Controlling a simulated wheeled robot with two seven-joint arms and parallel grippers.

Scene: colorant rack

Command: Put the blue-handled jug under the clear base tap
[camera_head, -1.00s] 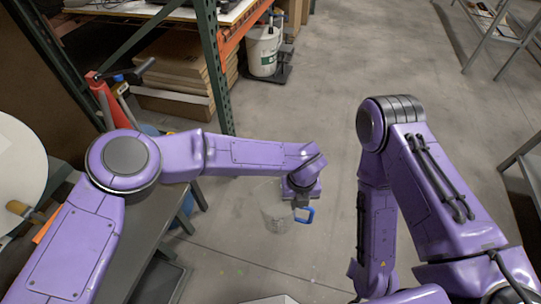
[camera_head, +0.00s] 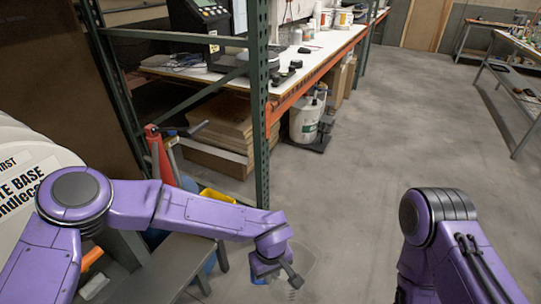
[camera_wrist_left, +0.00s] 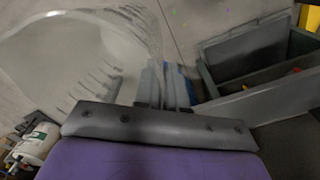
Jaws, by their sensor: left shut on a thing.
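The clear jug (camera_head: 298,262) with graduation marks hangs in front of me, held above the floor. Its blue handle (camera_head: 258,280) shows partly below my left gripper (camera_head: 274,274). In the left wrist view the jug (camera_wrist_left: 75,55) fills the upper left, and my left gripper (camera_wrist_left: 166,88) is shut on its blue handle (camera_wrist_left: 190,88). The jug looks empty. A big white container (camera_head: 30,178) at the left edge has a label partly reading "TE BASE". I cannot make out a clear base label or its tap. My right gripper is out of view.
A grey bench (camera_head: 165,268) stands below my left forearm. A green rack post (camera_head: 259,120) and a worktop (camera_head: 310,48) stand ahead. The floor (camera_head: 400,130) on the right is open. The wrist view shows a grey bin (camera_wrist_left: 250,75).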

